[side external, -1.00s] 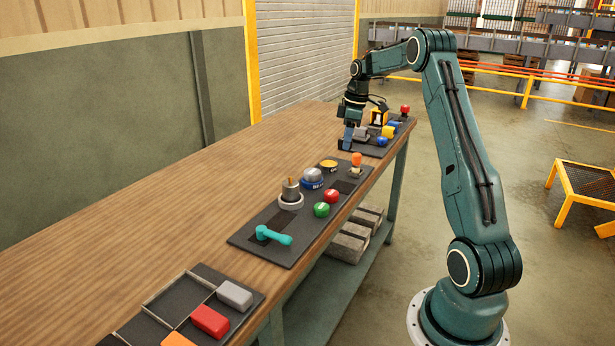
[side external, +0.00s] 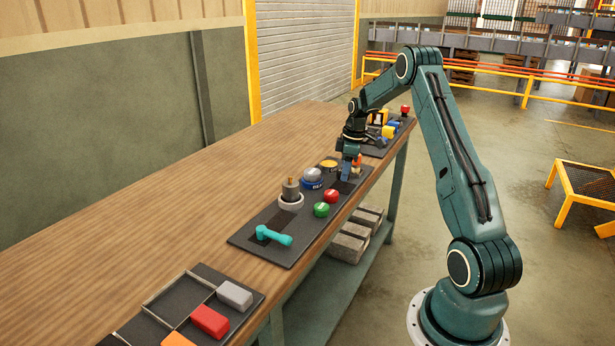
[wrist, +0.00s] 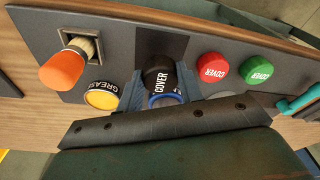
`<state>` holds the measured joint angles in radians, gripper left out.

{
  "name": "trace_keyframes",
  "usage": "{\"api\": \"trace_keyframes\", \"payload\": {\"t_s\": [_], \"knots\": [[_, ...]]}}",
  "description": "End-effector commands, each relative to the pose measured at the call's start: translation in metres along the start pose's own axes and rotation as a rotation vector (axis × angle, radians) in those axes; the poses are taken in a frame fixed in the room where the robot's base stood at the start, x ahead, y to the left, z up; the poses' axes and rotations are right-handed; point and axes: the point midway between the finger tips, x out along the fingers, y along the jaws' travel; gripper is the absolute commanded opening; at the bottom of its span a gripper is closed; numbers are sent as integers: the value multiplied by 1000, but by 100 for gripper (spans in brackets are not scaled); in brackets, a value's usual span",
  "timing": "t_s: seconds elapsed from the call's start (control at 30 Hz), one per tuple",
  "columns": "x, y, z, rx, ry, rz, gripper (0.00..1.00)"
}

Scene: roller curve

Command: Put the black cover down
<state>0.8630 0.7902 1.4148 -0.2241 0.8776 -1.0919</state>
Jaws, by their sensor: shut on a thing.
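My gripper (wrist: 160,88) is shut on the black cover (wrist: 158,72), a round dark piece with white COVER lettering, with one blue finger on each side of it. In the wrist view the cover shows in front of a dark square patch (wrist: 161,40) on the mat; whether it touches the mat I cannot tell. The cover is not clearly visible there.
The red cover (side external: 331,195) and green cover (side external: 321,209) sit nearby. A blue-based grey piece (side external: 312,178) and teal tool (side external: 273,235) share the mat. The table's left side is bare.

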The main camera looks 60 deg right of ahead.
Motion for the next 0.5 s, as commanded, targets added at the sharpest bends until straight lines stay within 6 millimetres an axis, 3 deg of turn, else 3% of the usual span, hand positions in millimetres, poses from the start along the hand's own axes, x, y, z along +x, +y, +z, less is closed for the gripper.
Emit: {"api": "trace_keyframes", "payload": {"t_s": [0.2, 0.5], "knots": [[25, 0, 4, -1, -1, -2, 5], [29, 0, 4, -1, 0, 1, 5]]}}
